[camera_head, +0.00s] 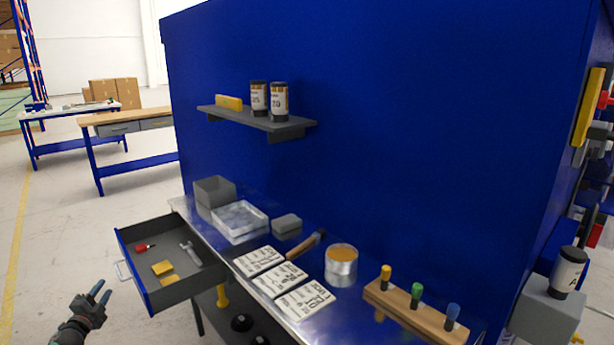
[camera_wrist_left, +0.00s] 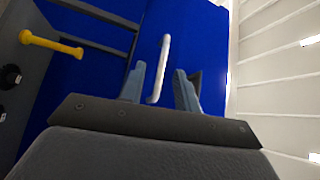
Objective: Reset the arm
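My left gripper (camera_head: 101,291) is at the lower left of the head view, in front of the open drawer (camera_head: 150,291) and a little below its handle (camera_head: 122,271). In the left wrist view my left gripper (camera_wrist_left: 159,88) is open, its two grey fingers apart. The white drawer handle (camera_wrist_left: 161,68) shows beyond and between the fingertips against the blue drawer front. I cannot tell from the wrist view how far the handle is from the fingers, but nothing appears held. My right gripper is not in view.
The drawer holds a red-handled tool (camera_head: 143,247), a grey tool (camera_head: 190,253) and yellow blocks (camera_head: 162,268). The bench top carries white cards (camera_head: 279,280), a tin (camera_head: 341,265), a hammer (camera_head: 305,245) and a wooden rack (camera_head: 405,308). Open floor lies left of the drawer.

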